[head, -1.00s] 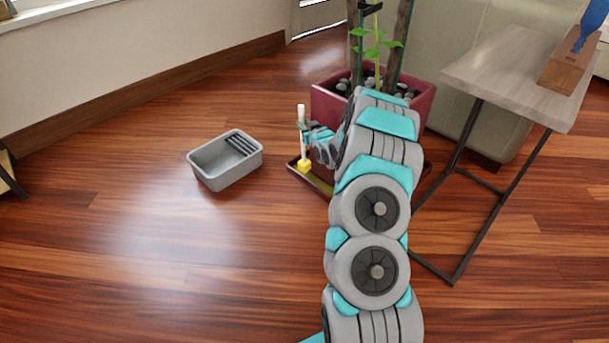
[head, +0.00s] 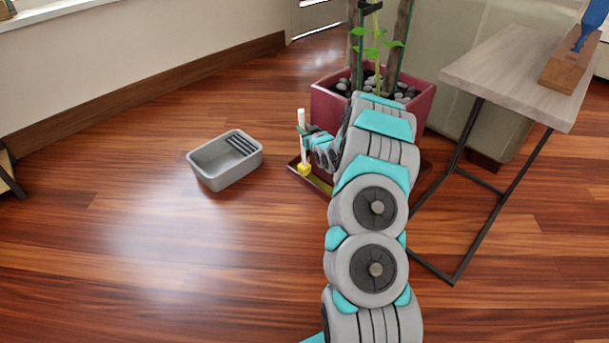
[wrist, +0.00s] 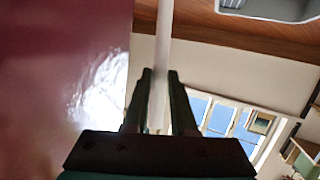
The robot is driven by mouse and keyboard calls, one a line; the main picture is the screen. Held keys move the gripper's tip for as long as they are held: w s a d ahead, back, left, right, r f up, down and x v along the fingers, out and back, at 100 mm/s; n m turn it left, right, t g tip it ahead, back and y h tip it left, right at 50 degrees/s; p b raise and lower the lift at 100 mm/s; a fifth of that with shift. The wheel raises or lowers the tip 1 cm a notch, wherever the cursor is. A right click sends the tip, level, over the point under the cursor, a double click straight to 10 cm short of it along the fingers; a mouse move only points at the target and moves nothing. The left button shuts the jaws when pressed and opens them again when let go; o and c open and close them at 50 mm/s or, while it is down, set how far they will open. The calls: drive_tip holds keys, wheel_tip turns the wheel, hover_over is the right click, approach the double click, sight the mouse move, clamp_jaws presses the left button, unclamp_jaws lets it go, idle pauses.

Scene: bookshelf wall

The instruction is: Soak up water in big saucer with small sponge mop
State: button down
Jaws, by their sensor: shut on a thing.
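The small sponge mop has a white handle (head: 301,125) and a yellow sponge head (head: 304,169). It stands roughly upright with its head at the left end of the big saucer (head: 296,166), a dark red tray under the plant pot (head: 325,97). My gripper (head: 303,131) is shut on the mop's handle. In the wrist view my gripper's two fingers (wrist: 160,74) are on either side of the white handle (wrist: 162,45). The saucer's floor looks yellowish beside the sponge. My arm hides much of the saucer and pot.
A grey bucket (head: 206,176) with a ribbed grid stands on the wooden floor left of the saucer. A small table (head: 500,75) with dark legs stands at right, bearing a wooden block (head: 569,72).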

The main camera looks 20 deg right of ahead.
drive_tip(key=shift+f, duration=0.3)
drive_tip(key=shift+p, duration=0.5)
idle(4.0)
drive_tip(key=shift+r, duration=0.1)
wheel_tip(320, 180, up, 11)
drive_tip(key=p, duration=0.3)
idle(0.7)
